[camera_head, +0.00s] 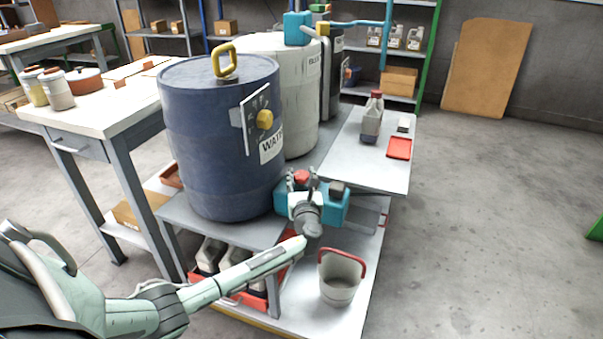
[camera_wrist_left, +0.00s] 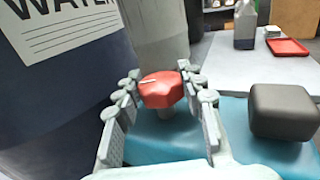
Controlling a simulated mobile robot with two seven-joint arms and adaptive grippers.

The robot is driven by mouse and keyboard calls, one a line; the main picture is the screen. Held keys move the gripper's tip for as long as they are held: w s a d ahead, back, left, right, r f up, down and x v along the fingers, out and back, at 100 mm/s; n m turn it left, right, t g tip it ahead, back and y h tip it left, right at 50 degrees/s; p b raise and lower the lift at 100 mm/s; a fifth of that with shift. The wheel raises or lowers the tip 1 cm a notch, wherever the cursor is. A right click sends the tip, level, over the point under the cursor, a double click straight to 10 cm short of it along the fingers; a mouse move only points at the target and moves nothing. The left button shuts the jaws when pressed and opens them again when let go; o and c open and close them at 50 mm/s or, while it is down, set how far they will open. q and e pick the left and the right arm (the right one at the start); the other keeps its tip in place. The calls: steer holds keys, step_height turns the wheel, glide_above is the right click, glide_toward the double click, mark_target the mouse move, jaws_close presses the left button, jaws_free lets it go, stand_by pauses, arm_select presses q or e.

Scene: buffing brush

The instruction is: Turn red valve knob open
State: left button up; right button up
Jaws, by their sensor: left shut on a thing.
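The red valve knob (camera_wrist_left: 161,90) stands on a teal valve body (camera_wrist_left: 170,140) in the left wrist view. A pale mark shows on its top. In the head view the knob (camera_head: 301,176) shows just past my left gripper (camera_head: 303,180), at the foot of the blue water barrel. The left gripper's fingers (camera_wrist_left: 163,92) are on either side of the knob and shut on it. The lower part of the knob's stem is partly hidden. My right gripper is in neither view.
The blue barrel (camera_head: 210,140) stands close to the left of the valve. A dark grey block (camera_wrist_left: 284,112) sits on the teal body right of the knob. A bucket with a red handle (camera_head: 341,280) stands below on the cart. A jug (camera_head: 371,120) and red tray (camera_head: 399,148) are on the shelf behind.

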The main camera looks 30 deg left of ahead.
arm_select(q)
steer(key=shift+d+n+g+y, duration=0.1)
steer(key=shift+n+g+y, duration=0.7)
steer(key=shift+n+y, duration=0.15)
steer(key=shift+n+g+y+b, duration=0.25)
steer(key=shift+g+y+b, duration=0.15)
steer(key=shift+g+y, duration=0.1)
steer(key=shift+n+g+y+b, duration=0.5)
steer(key=shift+n+g+y, duration=0.35)
steer(key=shift+g, duration=0.35)
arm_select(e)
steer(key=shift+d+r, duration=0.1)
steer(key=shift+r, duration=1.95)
arm_select(q)
steer(key=shift+r, duration=0.1)
steer(key=o, duration=1.2)
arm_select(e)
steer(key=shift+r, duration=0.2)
